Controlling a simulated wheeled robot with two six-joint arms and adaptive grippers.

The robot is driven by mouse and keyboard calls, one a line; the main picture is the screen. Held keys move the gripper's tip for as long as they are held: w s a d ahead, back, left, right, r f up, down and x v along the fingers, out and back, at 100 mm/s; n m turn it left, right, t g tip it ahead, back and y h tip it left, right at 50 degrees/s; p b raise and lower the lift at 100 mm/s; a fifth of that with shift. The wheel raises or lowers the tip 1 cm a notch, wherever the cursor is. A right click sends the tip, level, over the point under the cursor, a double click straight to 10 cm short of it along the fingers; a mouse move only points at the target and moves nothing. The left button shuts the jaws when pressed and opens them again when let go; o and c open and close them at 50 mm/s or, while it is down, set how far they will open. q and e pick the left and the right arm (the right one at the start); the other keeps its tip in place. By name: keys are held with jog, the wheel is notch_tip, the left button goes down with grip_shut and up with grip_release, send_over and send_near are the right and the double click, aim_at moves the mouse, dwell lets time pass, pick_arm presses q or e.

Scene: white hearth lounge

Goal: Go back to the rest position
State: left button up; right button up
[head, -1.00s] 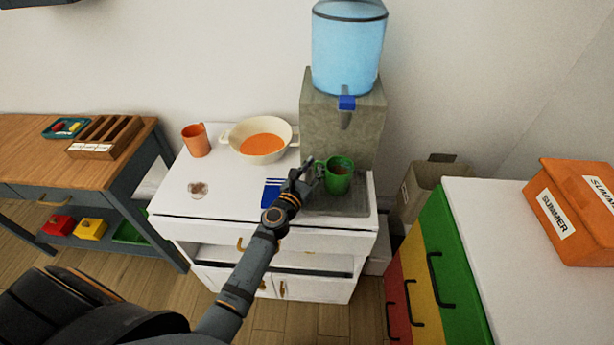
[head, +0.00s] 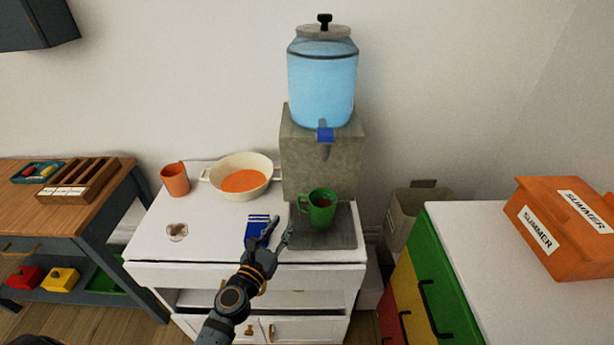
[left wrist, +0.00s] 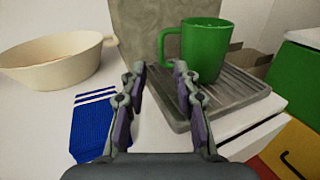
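My left gripper (head: 272,237) is over the front of the white cabinet top (head: 200,243), with its fingers apart and nothing between them. It also shows in the left wrist view (left wrist: 158,75). A green mug (head: 321,208) with brown contents stands upright on the grey drip tray (head: 336,238) under the water dispenser's blue tap (head: 325,134). In the left wrist view the mug (left wrist: 205,50) is beyond the fingertips and apart from them, its handle toward the left. My right gripper is not in view.
A blue striped cloth (head: 256,231), a cream pan (head: 240,178) with orange contents and an orange cup (head: 175,180) are on the cabinet top. A wooden desk (head: 110,200) stands left. A drawer unit (head: 470,250) with an orange box (head: 560,228) stands right.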

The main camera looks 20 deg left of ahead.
pick_arm(q)
jog(key=d+m+h, duration=0.1)
jog(key=m, duration=0.2)
jog(key=s+d+r+m+g+h, duration=0.1)
jog(key=d+m, duration=0.1)
jog(key=m, duration=0.1)
jog(key=s+d+m+h, duration=0.1)
jog(key=d+m+h, duration=0.1)
jog(key=m, duration=0.1)
jog(key=shift+d+r, duration=0.1)
jog(key=shift+r, duration=0.1)
jog(key=s+d+f+m+g, duration=0.3)
jog(key=s+f+m+g, duration=0.4)
jog(key=m, duration=1)
jog(key=s+a+f+m+g+y, duration=0.2)
jog(key=s+a+m+g+y, duration=0.45)
jog(key=s+a+m, duration=0.35)
jog(key=s+a+f+p, duration=0.1)
jog(key=a+f, duration=0.1)
jog(key=f, duration=0.9)
jog(key=s+a+f+p, duration=0.1)
jog(key=a+f, duration=0.1)
jog(key=f, duration=1)
jog(key=s+a+f+n+g+p, duration=0.1)
jog(key=s+f+g+p, duration=0.1)
jog(key=s+f, duration=1.4)
jog(key=s, duration=0.3)
jog(key=shift+s+a, duration=0.3)
jog(key=shift+s, duration=0.1)
jog(key=shift+y, duration=0.25)
